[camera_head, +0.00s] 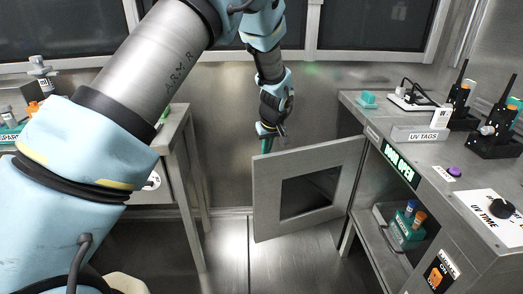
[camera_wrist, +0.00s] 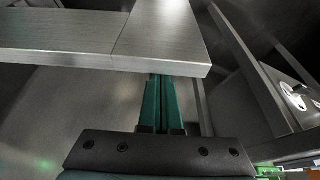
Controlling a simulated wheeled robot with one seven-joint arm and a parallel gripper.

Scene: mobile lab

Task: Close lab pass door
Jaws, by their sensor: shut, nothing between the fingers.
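The lab pass door (camera_head: 268,205) is a square metal frame with a dark window, swung open away from the right bench. Its right side is close to that bench, and its free side points left into the room. My gripper (camera_head: 267,145) is shut and points down by the door's upper left corner, on the far side of it. In the wrist view the door's metal edge (camera_wrist: 160,58) crosses the upper part. The green fingers of my gripper (camera_wrist: 162,85) reach up to it, and their tips are hidden there, so I cannot tell whether they touch.
The right bench (camera_head: 375,115) carries radios, a UV tags box (camera_head: 420,134) and a UV timer panel (camera_head: 493,208). A tube rack (camera_head: 405,228) sits on its lower shelf. Another bench (camera_head: 178,128) stands left. The floor (camera_head: 235,255) between them is clear.

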